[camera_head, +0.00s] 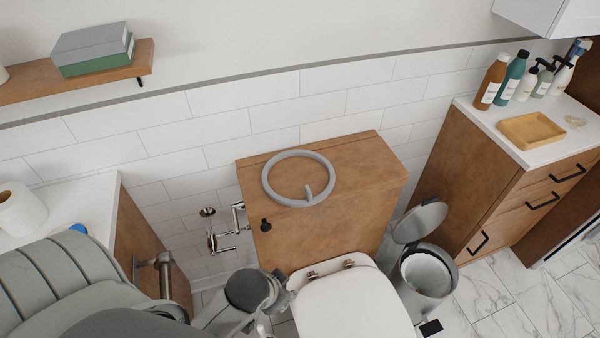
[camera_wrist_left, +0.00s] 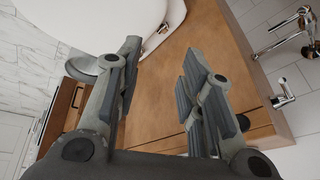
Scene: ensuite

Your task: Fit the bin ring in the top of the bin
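The bin ring (camera_head: 299,179), a grey hoop with a short inner tab, lies flat on top of the wooden cistern box. The bin (camera_head: 427,272) is a grey round pedal bin on the floor, right of the toilet. Its lid (camera_head: 420,222) stands open and a pale liner shows inside. My left gripper (camera_head: 276,302) is low in front of the cistern box, left of the toilet and well apart from the ring. In the left wrist view its fingers (camera_wrist_left: 163,68) are spread with nothing between them. The ring is not visible there. My right gripper is not in view.
The white toilet (camera_head: 352,302) stands between my left gripper and the bin. A chrome paper holder (camera_head: 226,228) is on the wall left of the cistern box (camera_head: 345,220). Bottles and a wooden tray (camera_head: 531,130) stand on the right cabinet. The cistern top around the ring is clear.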

